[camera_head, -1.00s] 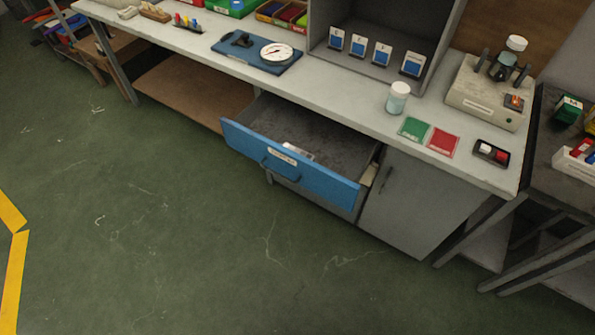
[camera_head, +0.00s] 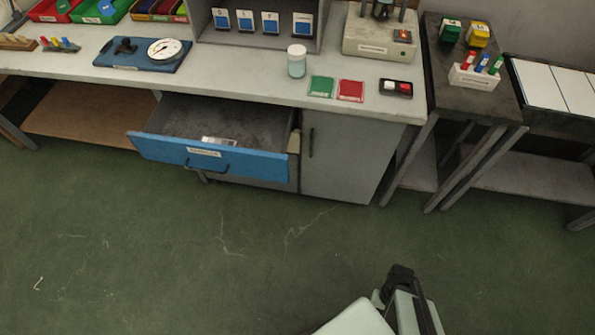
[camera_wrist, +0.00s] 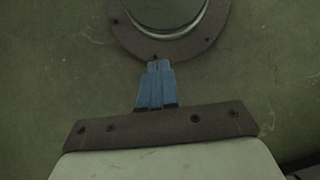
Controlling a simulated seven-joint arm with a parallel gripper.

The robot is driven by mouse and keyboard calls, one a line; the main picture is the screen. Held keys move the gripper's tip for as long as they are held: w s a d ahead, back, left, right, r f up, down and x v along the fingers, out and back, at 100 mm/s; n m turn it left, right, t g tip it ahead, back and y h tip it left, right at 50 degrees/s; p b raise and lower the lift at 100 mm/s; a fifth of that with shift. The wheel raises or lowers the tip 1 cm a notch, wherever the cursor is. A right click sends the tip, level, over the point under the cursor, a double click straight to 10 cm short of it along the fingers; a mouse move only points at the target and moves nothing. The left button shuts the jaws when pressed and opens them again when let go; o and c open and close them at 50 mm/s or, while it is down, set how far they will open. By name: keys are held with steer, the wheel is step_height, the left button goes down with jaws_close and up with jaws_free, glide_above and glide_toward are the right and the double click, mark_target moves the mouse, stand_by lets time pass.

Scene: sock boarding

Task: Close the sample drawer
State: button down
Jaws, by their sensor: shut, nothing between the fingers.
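The sample drawer (camera_head: 250,164) has a blue front with a pale label and a dark bar handle (camera_head: 206,170). It is pulled well out from under the workbench, and its grey inside is visible from above. A small pale item (camera_head: 217,141) lies inside near the front. My gripper (camera_wrist: 156,64) shows in the wrist view with its blue fingers together and empty, above green floor. It is apart from the drawer, which is not in the wrist view. In the head view, part of my arm shows at the bottom right; the fingertips cannot be made out there.
A grey cabinet door (camera_head: 345,155) is right of the drawer. The benchtop (camera_head: 250,80) holds a lidded jar (camera_head: 297,62), green and red cards (camera_head: 350,91) and a dial gauge (camera_head: 165,49). Dark side stands (camera_head: 470,110) are at the right. The floor before the drawer is clear.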

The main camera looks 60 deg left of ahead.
steer(key=s+a+r+n+t+y, duration=0.1)
steer(key=s+a+r+n+t, duration=0.25)
steer(key=s+a+n, duration=0.35)
steer(key=s+a+r+n+t, duration=0.2)
steer(key=s+a+n+t, duration=0.25)
steer(key=a, duration=0.55)
steer(key=s+a+r+n+t+y, duration=0.1)
steer(key=s+a+r+n+t, duration=0.1)
steer(key=s+a+n+t, duration=0.45)
steer(key=n+t+y, duration=0.3)
steer(key=n+y, duration=1.1)
steer(key=n, duration=0.6)
glide_toward(263, 167)
steer(key=x, duration=0.7)
steer(key=shift+s, duration=0.1)
